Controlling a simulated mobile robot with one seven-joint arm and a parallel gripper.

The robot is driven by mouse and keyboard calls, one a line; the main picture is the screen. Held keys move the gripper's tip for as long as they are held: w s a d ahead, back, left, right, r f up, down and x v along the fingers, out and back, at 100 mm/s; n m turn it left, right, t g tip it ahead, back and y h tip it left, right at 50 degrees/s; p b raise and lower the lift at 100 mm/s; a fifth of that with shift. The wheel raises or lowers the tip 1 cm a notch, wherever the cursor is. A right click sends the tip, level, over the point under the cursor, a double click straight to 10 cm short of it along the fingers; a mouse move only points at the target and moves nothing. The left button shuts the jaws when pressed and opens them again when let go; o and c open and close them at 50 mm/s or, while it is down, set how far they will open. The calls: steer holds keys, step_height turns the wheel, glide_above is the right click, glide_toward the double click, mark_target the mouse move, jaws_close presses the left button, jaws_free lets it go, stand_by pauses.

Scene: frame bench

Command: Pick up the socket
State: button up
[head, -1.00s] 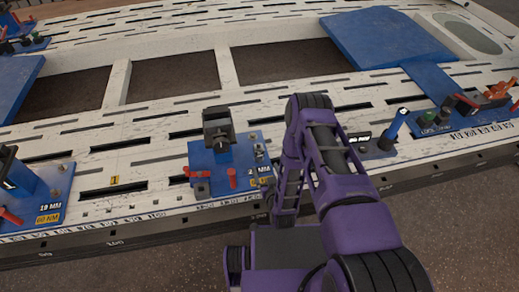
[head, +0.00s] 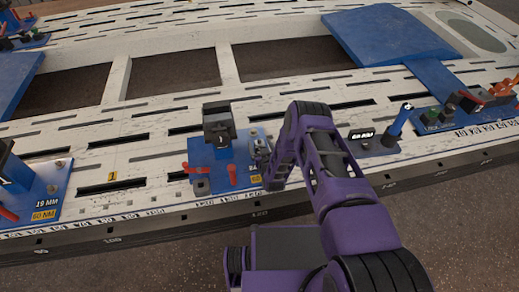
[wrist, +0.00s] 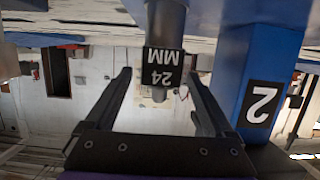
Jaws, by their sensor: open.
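The socket, a grey metal cylinder (wrist: 166,25), shows at the top middle of the wrist view, with a black "24 MM" tag below it that reads upside down. My gripper (wrist: 160,78) is open and empty; in the picture its two dark fingers flank the tag and the socket's line. I cannot tell how far the fingertips reach around the socket. In the head view my gripper (head: 263,150) is at the right side of the blue fixture (head: 222,153), and it and my arm partly hide the socket's spot.
A blue post (wrist: 268,75) marked "2" stands close to the right of the gripper in the wrist view. Red clamps (head: 232,174) sit at the fixture's front. A small grey station (head: 372,143) with a blue-handled tool stands to the right on the slotted white bench (head: 140,150).

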steer(key=shift+w+a+f, duration=0.15)
steer(key=shift+w, duration=0.4)
jaws_close()
